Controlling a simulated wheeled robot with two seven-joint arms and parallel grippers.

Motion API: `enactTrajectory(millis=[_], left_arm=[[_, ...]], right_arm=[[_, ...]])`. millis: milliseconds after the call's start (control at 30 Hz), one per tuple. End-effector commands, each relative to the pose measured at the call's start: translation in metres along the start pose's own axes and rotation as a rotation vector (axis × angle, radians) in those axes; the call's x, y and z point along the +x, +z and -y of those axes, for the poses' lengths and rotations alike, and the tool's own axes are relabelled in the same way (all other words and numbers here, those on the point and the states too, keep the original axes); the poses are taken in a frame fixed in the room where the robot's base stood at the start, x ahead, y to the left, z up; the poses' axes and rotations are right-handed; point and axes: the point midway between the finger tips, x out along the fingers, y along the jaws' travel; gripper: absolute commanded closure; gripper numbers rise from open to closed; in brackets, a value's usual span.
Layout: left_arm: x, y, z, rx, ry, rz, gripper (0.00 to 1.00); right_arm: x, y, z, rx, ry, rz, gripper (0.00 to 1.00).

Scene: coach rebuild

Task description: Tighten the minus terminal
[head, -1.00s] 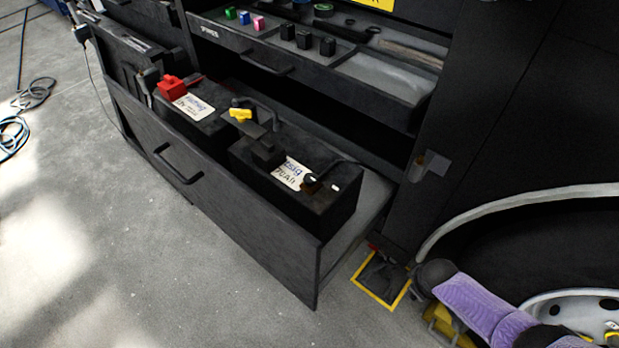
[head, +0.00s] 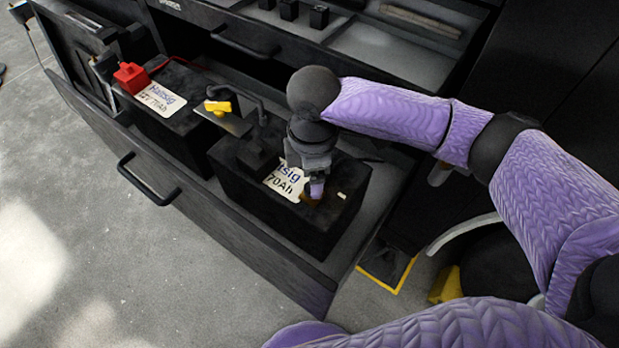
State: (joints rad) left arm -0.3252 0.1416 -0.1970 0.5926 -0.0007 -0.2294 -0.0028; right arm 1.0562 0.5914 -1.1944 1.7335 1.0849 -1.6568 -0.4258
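Two black batteries with white labels stand in the open drawer (head: 215,232). The near battery (head: 285,222) has a terminal at its right end, where a brownish bit (head: 309,198) shows beside my gripper. The far battery (head: 185,127) carries a red terminal cover (head: 131,78). My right gripper (head: 316,188) points down at the right end of the near battery's top, at the terminal. It hides most of the terminal, and I cannot tell whether its fingers are open, shut or touching it. My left gripper is not in view.
A yellow switch (head: 218,107) sits between the batteries, with a dark cable beside it. An upper drawer (head: 350,50) with small black blocks stands open behind. A yellow-edged floor plate (head: 385,270) lies at the drawer's right.

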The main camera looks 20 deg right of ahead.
Motion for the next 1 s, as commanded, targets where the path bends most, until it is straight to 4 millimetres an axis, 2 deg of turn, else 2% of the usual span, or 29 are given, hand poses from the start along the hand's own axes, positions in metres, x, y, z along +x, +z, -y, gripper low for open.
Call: enactTrajectory(millis=[33, 200, 500, 567, 900, 1000], left_arm=[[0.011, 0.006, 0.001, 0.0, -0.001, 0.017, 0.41], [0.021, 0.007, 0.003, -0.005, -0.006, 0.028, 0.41], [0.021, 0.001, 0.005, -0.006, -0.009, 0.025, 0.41], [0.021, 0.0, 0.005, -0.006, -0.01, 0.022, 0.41], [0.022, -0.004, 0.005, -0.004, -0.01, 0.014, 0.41], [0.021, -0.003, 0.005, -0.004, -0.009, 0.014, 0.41]], right_arm=[[0.018, 0.0, 0.0, 0.001, -0.004, 0.001, 0.18], [0.041, 0.0, -0.001, 0.002, 0.0, 0.0, 0.18], [0.043, 0.0, -0.001, 0.003, 0.003, -0.002, 0.18], [0.043, 0.0, -0.001, 0.003, 0.003, -0.002, 0.29], [0.043, 0.0, -0.001, 0.003, 0.003, -0.002, 1.0], [0.043, 0.0, -0.001, 0.003, 0.003, -0.001, 1.0]])
